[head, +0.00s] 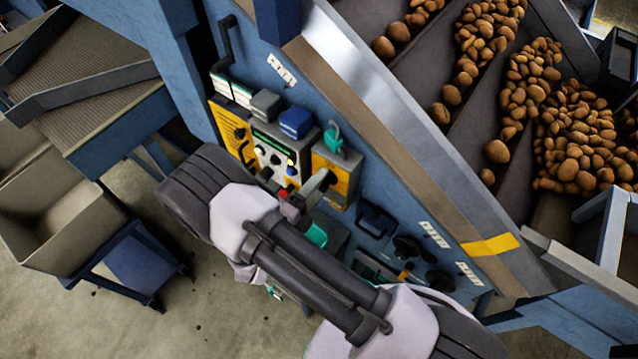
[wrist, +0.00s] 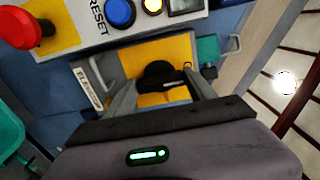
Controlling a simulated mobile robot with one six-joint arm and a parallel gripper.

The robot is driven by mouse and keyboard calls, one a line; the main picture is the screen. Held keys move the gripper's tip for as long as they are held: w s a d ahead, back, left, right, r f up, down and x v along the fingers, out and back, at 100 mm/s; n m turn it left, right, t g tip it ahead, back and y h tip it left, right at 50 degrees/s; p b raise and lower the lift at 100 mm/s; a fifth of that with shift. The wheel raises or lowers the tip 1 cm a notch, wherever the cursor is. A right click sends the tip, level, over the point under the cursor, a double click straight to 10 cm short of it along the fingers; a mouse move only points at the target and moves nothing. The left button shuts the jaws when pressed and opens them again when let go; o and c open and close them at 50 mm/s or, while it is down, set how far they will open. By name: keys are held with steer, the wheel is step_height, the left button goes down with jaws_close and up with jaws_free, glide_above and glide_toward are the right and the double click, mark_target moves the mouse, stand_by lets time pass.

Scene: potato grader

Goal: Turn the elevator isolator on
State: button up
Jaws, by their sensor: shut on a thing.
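The elevator isolator is a grey box with a yellow face (wrist: 183,48) and a black rotary handle (wrist: 158,70), in the middle of the wrist view. A partly readable label plate (wrist: 88,86) is beside it. In the head view its yellow face (head: 346,163) is at the right end of the control row. My gripper (wrist: 163,86) has its fingers on both sides of the black handle and is shut on it. In the head view my arm hides much of the area below the isolator. The handle's exact angle is hard to tell.
A control box with a blue button (wrist: 120,12), a RESET label and a red mushroom button (wrist: 17,28) adjoins the isolator. A teal item (wrist: 208,48) hangs close to it. Another yellow-faced switch (head: 232,130) is further left. A conveyor frame edge (head: 400,110) slopes along the right.

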stand_by(0.4)
steer(key=o, duration=1.4)
steer(key=v, duration=1.7)
steer(key=shift+s+a, duration=0.15)
steer(key=shift+s, duration=0.05)
